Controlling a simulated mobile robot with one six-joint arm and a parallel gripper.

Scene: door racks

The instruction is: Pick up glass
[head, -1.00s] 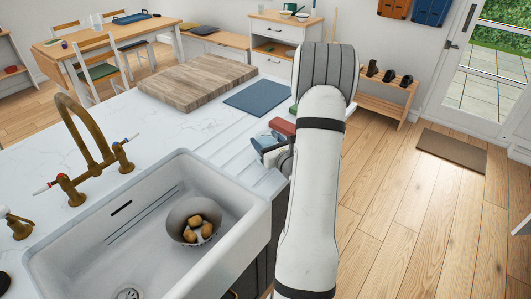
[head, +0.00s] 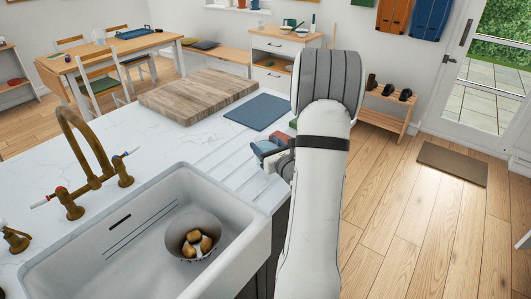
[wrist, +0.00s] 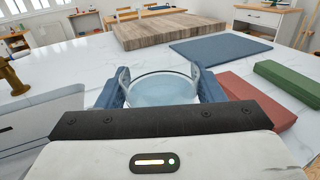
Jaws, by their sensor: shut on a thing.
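A clear, round glass (wrist: 160,88) shows its rim in the wrist view, between the two blue fingers of my gripper (wrist: 159,90). The fingers press on it from left and right, so my gripper is shut on the glass. In the head view my gripper (head: 268,152) is at the counter's right edge, beside the ridged drainer next to the sink. My arm covers part of it, and the glass is hard to make out there. I cannot tell whether the glass's base touches the counter.
A red block (wrist: 254,100) and a green block (wrist: 284,88) lie close right of my gripper. A blue mat (head: 256,111) and a wooden board (head: 197,95) lie behind. The white sink (head: 150,215), holding a bowl (head: 190,232) with brown items, is at front left.

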